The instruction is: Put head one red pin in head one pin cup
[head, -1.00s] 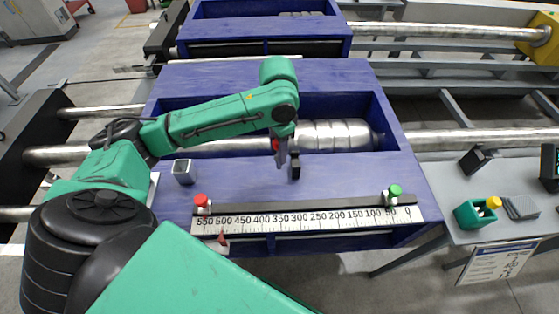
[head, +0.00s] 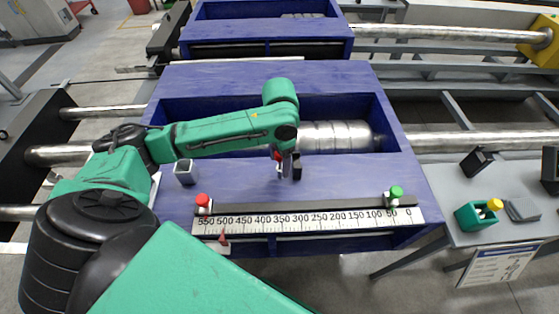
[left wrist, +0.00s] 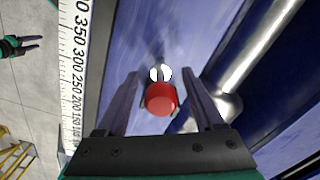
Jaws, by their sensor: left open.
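My left gripper (head: 289,170) is over the blue table top, between the ruler and the recess. In the left wrist view its two dark fingers stand apart. A red pin (left wrist: 160,98), with a red cap and a pale end, is between them, with gaps at its sides. I cannot tell whether the pin touches the table. A small grey square cup (head: 185,172), taken as the pin cup, stands left of the gripper. Another red-capped piece (head: 203,201) stands at the ruler's left end. Part of my right gripper (left wrist: 28,43) shows in the left wrist view, too small to judge.
The white ruler (head: 300,219) runs along the table's front edge, with a green-capped piece (head: 396,191) at its right end. A metal roller (head: 335,135) lies in the recess behind the gripper. A side table at right holds a teal box (head: 468,218).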

